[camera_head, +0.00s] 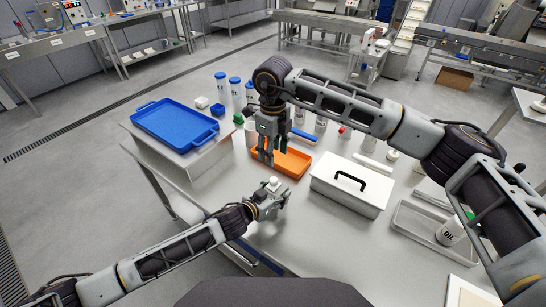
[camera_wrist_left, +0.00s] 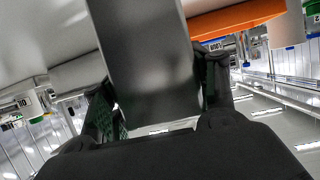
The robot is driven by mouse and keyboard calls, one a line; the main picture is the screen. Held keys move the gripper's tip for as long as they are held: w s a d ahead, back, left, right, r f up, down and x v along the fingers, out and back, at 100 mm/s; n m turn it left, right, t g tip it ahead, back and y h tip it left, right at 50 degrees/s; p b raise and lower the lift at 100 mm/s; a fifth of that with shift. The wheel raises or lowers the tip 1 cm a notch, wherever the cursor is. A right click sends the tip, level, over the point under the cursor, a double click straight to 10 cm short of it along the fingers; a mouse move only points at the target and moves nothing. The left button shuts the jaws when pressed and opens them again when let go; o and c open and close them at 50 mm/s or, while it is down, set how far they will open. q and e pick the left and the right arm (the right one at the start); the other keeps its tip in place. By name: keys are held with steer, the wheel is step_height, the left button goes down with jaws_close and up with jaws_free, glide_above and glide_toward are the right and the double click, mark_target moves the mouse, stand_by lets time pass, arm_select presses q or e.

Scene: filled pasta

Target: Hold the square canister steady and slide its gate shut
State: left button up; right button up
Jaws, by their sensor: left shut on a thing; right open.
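The square canister (camera_wrist_left: 150,55) is a grey metal body with flat sides that fills the middle of the left wrist view. In the head view only a small light top (camera_head: 273,181) shows between the fingers. My left gripper (camera_head: 270,193) is shut on the canister, one finger on each side, near the table's front left. My right gripper (camera_head: 267,152) is open and empty, pointing down over the left end of the orange tray, behind the canister and apart from it. I cannot make out the gate or how far it stands open.
The orange tray (camera_head: 292,172) lies behind the canister. A white box with a black handle (camera_head: 340,200) stands to the right, and a blue tray (camera_head: 165,117) on a raised stand to the left. Bottles (camera_head: 235,87) line the back. The table in front of the white box is clear.

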stand_by(0.4)
arm_select(q)
steer(key=o, duration=1.3)
steer(key=shift+s+a, duration=0.1)
steer(key=v, duration=1.1)
steer(key=shift+s+a+r, duration=0.1)
steer(key=shift+s+a, duration=0.15)
steer(key=shift+s, duration=0.1)
